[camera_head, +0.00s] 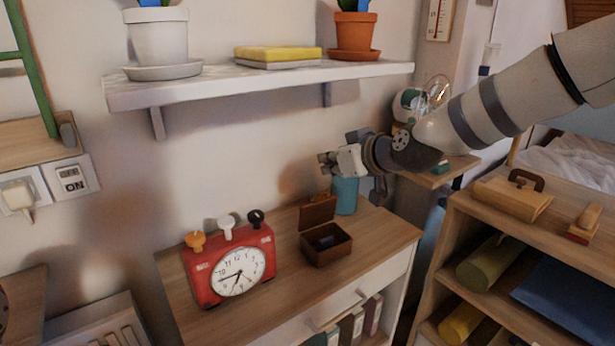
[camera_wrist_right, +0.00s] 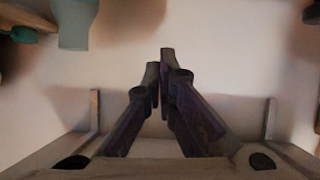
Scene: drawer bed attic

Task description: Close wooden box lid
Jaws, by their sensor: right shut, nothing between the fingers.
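The small brown wooden box (camera_head: 327,249) stands on the wooden dresser top, right of the red clock. Its lid (camera_head: 318,213) is raised, standing up at the back, and a dark item shows inside the box. My right gripper (camera_head: 324,164) is above and behind the raised lid, apart from it, near the wall. In the right wrist view its fingers (camera_wrist_right: 160,75) are together with nothing between them, and the box is not seen there. My left gripper is in neither view.
A red alarm clock (camera_head: 232,266) stands left of the box. A blue cup (camera_head: 345,195) stands behind the box, below my right wrist. A white wall shelf (camera_head: 260,79) with pots hangs above. The dresser top (camera_head: 385,235) is bare right of the box.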

